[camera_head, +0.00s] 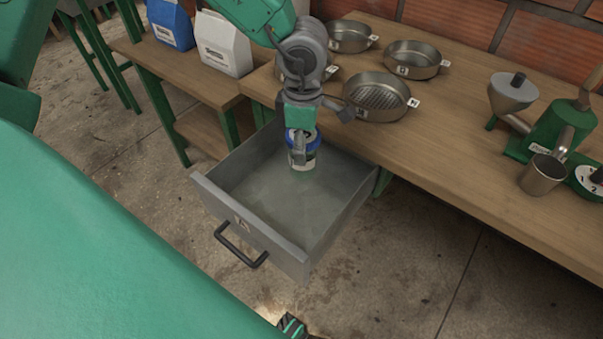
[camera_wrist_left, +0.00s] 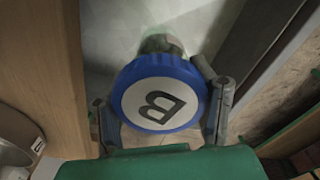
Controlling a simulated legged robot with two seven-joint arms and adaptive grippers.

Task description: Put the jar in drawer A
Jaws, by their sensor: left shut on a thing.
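The jar (camera_head: 304,158) has a pale body and a blue rim on its lid. In the left wrist view the jar's lid (camera_wrist_left: 160,100) is white with a blue rim and a black letter B. My left gripper (camera_head: 302,150) points down from above and is shut on the jar, a finger on each side of it. The jar is upright within the open grey drawer (camera_head: 255,226), near its back. I cannot tell whether its base touches the drawer floor. The letter on the drawer front's label is too small to read surely.
The drawer is pulled out from under a wooden workbench (camera_head: 455,160). Several metal pans, one a ridged pan (camera_head: 376,95), stand on the bench beside my left arm. A green machine (camera_head: 553,130) and a metal cup (camera_head: 542,175) are at the right. The drawer's front part is empty.

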